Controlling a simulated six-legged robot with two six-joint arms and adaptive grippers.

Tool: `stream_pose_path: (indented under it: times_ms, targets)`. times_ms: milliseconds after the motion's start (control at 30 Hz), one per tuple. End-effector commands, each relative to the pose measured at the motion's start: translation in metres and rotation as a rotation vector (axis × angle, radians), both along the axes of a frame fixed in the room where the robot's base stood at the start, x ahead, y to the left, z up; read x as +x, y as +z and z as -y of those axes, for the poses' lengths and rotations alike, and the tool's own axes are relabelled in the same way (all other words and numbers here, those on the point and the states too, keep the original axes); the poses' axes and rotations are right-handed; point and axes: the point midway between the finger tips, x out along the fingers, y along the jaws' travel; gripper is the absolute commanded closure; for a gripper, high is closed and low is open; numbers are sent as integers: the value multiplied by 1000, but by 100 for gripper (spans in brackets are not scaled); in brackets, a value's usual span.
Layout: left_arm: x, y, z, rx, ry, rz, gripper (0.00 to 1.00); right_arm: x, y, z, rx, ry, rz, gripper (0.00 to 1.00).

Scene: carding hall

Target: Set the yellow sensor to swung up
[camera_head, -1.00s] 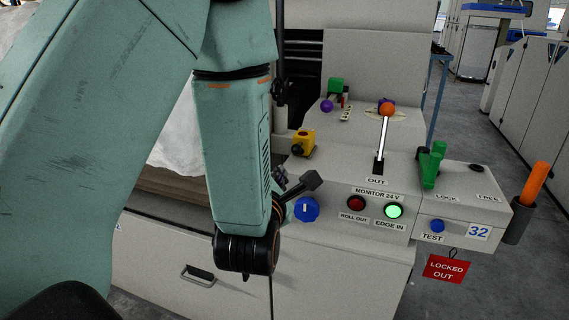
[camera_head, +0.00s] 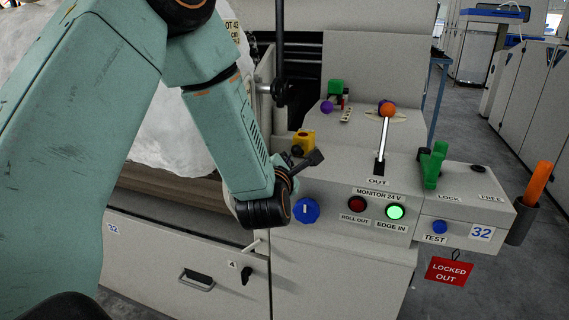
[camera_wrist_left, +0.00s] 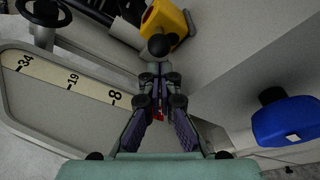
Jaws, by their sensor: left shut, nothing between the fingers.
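The yellow sensor (camera_head: 303,139) is a small yellow block with a dark round part, on the console's left side, just behind my left gripper (camera_head: 312,160). The gripper hides part of it in the head view. In the left wrist view the yellow sensor (camera_wrist_left: 166,22) is at the top, beyond the fingertips. A black ball (camera_wrist_left: 159,46) lies in front of it there, and I cannot tell whether they are joined. My left gripper (camera_wrist_left: 158,82) is shut and empty, its fingers pointing towards the ball, with no clear contact. My right gripper is not in view.
A blue knob (camera_head: 306,210) sits just below the gripper. An orange-tipped lever (camera_head: 384,138) and green handle (camera_head: 432,165) stand to the right. A dark post (camera_head: 280,60) rises behind. The wrist view shows a numbered scale plate (camera_wrist_left: 65,84) at left.

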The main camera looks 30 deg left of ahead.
Motion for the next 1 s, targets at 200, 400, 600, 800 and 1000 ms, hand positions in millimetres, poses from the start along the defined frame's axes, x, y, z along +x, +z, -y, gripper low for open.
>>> stream_pose_path:
  times_ms: [200,400,600,800,1000]
  targets:
    - [0,0,0,3,0,-1,100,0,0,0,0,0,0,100]
    - [0,2,1,42,-1,-11,100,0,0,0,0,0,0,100]
    - [0,3,2,70,-1,-17,100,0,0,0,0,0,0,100]
    - [1,4,3,104,0,-25,100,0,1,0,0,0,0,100]
    - [1,6,4,144,0,-33,100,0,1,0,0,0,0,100]
